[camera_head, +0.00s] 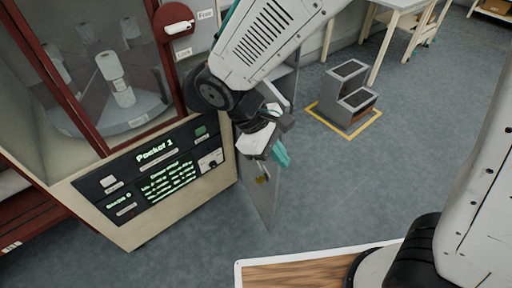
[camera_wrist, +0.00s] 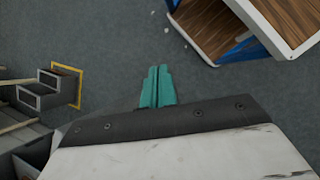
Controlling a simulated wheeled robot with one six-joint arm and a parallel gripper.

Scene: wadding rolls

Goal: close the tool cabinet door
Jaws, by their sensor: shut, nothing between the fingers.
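A thin grey panel (camera_head: 264,205), which looks like the tool cabinet door, stands open at the right side of the cream cabinet (camera_head: 140,225). I see it at a steep angle, and my arm hides much of it. My gripper (camera_head: 280,153) has teal fingers and is in front of the panel's upper part in the head view. I cannot tell whether it touches the panel. In the wrist view the teal fingers (camera_wrist: 158,87) are together with nothing between them, over grey floor.
Grey steps (camera_head: 349,95) stand on a yellow-marked floor patch at the back, also seen in the wrist view (camera_wrist: 45,90). A wood-topped surface (camera_head: 305,272) is at the front. A white table (camera_head: 400,5) is at the back. Floor right of the panel is clear.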

